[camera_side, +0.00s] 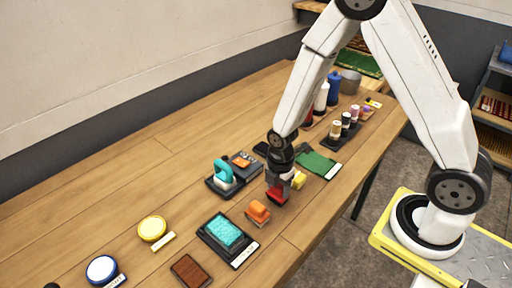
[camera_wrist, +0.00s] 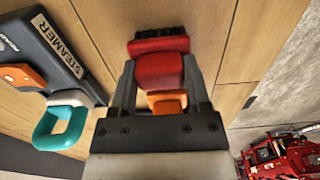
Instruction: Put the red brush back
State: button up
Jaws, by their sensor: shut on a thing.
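The red brush (camera_wrist: 158,66) has a red body and dark bristles. It is between the two fingers of my gripper (camera_wrist: 160,80) in the wrist view, bristles at the picture's top. In the side view, the red brush (camera_side: 277,196) hangs at the end of my gripper (camera_side: 279,183), over the table's middle. The fingers are shut on it. Whether the bristles touch the table cannot be told. An orange piece (camera_wrist: 167,102) shows between the fingers behind the red body; I cannot tell what it belongs to.
An orange-handled tool (camera_side: 258,210) stands close by. A teal-handled steamer (camera_side: 224,175) stands on a dark tray to the left. A tray with a teal pad (camera_side: 224,232) lies nearer the front. A green mat (camera_side: 317,164) and yellow block (camera_side: 299,180) lie behind.

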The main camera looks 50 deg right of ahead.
aim_at(279, 186)
jog(key=shift+f, duration=0.15)
jog(key=o, duration=1.2)
jog(key=shift+r, duration=6.1)
